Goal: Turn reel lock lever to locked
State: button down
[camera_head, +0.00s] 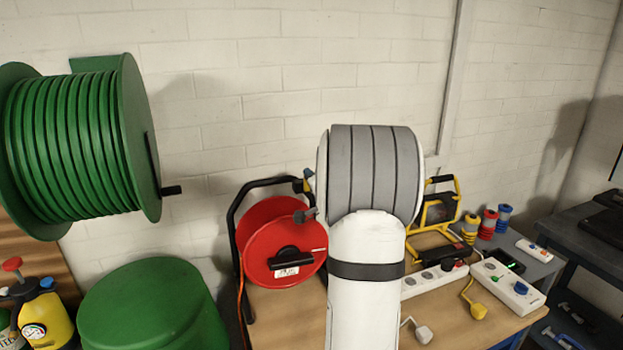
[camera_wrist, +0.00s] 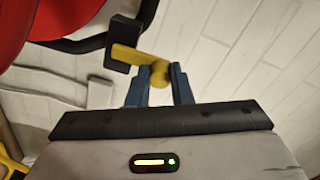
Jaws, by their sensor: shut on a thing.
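The red cable reel (camera_head: 265,240) stands in a black tube frame on the wooden bench, partly behind my arm. In the wrist view part of the red reel (camera_wrist: 30,25) shows at the upper left. The reel lock lever is a short yellow bar (camera_wrist: 128,54) with a black block at its outer end, beside the black frame tube. My gripper (camera_wrist: 160,78) has its two blue-grey fingers shut on the rounded yellow end of the lever. In the head view the fingertips show only small at the reel's upper right; my arm hides the rest.
A large green hose reel (camera_head: 75,145) hangs at the left above a green drum (camera_head: 150,308). Right of my arm are a yellow work lamp (camera_head: 440,208), white power strips (camera_head: 507,285) and several coloured spools (camera_head: 488,224). A white brick wall stands close behind.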

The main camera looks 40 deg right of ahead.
jog(key=c, duration=1.3)
grip_release()
jog(key=b+v, duration=0.2)
jog(key=v, duration=0.5)
jog(key=shift+s, duration=0.4)
jog(key=shift+a, duration=0.1)
